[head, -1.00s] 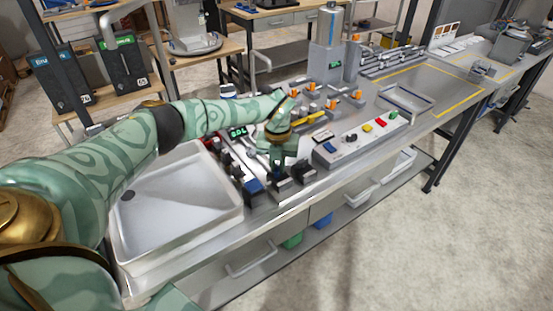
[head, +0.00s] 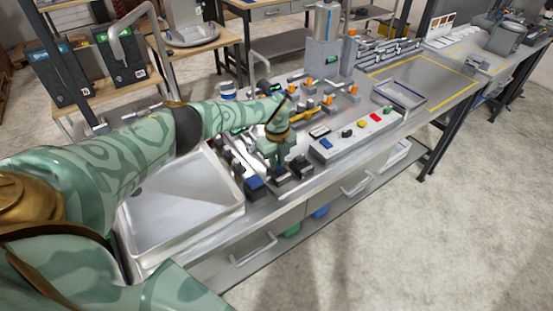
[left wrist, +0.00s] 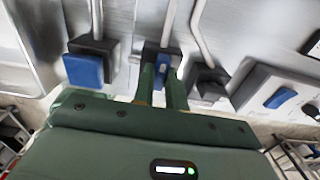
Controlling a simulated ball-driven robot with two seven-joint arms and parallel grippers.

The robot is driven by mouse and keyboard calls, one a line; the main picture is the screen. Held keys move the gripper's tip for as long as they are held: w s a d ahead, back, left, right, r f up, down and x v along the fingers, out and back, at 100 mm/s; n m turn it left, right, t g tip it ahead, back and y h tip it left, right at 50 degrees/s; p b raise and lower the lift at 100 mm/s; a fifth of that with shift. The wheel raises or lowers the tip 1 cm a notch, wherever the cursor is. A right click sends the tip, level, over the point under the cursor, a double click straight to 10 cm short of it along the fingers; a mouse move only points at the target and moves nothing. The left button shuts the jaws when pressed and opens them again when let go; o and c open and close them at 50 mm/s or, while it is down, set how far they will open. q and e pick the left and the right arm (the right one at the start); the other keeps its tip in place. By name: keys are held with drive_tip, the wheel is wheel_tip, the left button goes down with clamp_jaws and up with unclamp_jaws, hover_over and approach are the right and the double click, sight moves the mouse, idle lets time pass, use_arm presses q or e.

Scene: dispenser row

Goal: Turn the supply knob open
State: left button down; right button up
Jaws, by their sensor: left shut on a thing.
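A row of black valve blocks with pipes running up from them sits at the front of the steel bench. In the left wrist view, the middle block has a narrow blue knob (left wrist: 161,66), upright in the picture. My left gripper (left wrist: 160,84) is shut on this knob, with one finger on each side. In the head view my left gripper (head: 278,166) reaches down at the row and hides most of that knob. A wider blue knob (left wrist: 82,69) is on the block to the left; it also shows in the head view (head: 254,184). My right gripper is not in view.
A black block (left wrist: 208,84) stands close to the right of the held knob. A grey button panel (head: 350,136) lies further right. The bench's front edge is close to the knobs.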

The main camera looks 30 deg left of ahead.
use_arm(q)
drive_tip(key=shift+w+r, duration=0.1)
idle(0.5)
drive_tip(key=c, duration=1.4)
unclamp_jaws()
drive_tip(key=shift+c, duration=0.2)
wheel_tip(320, 180, up, 16)
drive_tip(key=p, duration=0.2)
drive_tip(key=shift+p, duration=0.3)
drive_tip(key=shift+r, duration=0.1)
